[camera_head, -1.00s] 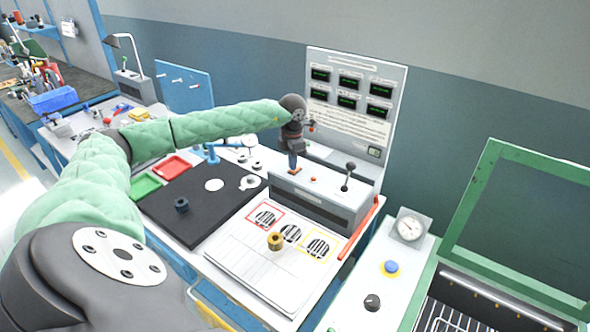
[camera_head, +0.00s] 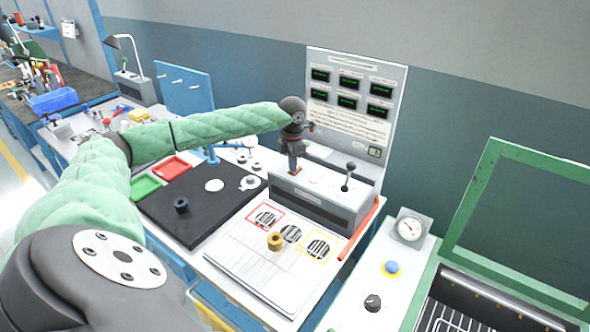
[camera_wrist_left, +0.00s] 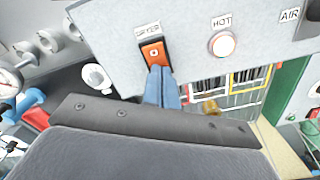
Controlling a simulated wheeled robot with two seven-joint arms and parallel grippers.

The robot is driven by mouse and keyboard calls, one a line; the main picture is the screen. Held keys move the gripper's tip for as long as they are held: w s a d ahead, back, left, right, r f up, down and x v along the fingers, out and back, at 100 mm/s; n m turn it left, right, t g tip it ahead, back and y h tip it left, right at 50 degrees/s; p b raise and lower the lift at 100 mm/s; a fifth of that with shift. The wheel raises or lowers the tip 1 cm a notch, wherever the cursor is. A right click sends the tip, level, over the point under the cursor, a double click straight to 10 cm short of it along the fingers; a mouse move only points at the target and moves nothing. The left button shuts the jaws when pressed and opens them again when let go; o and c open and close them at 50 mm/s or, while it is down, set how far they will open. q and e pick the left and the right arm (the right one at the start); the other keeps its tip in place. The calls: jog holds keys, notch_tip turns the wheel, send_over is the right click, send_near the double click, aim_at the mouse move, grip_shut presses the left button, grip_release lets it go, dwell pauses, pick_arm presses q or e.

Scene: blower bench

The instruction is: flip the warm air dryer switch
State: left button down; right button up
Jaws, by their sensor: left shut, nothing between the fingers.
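The dryer switch is an orange-red rocker (camera_wrist_left: 153,52) in a dark frame, under a DRYER label on the grey control box (camera_head: 330,205). My left gripper (camera_head: 293,174) is above the box top at its left end, with its arm reaching in from the left. In the left wrist view its blue fingers (camera_wrist_left: 163,78) are closed together and empty. Their tips are at the switch's near edge, touching or almost touching it. The switch is largely hidden by the fingers in the head view. My right gripper is not in view.
A pale round lamp (camera_wrist_left: 223,44) marked HOT sits beside the switch. A lever with a black knob (camera_head: 349,168) stands farther right on the box. A panel of small displays (camera_head: 349,85) rises behind. A brass part (camera_head: 275,241) stands on the white board in front.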

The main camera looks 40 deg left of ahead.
pick_arm(q)
jog(key=shift+w+r, duration=0.1)
jog(key=shift+r, duration=0.6)
jog(key=shift+r+p, duration=0.95)
jog(key=shift+r, duration=1.75)
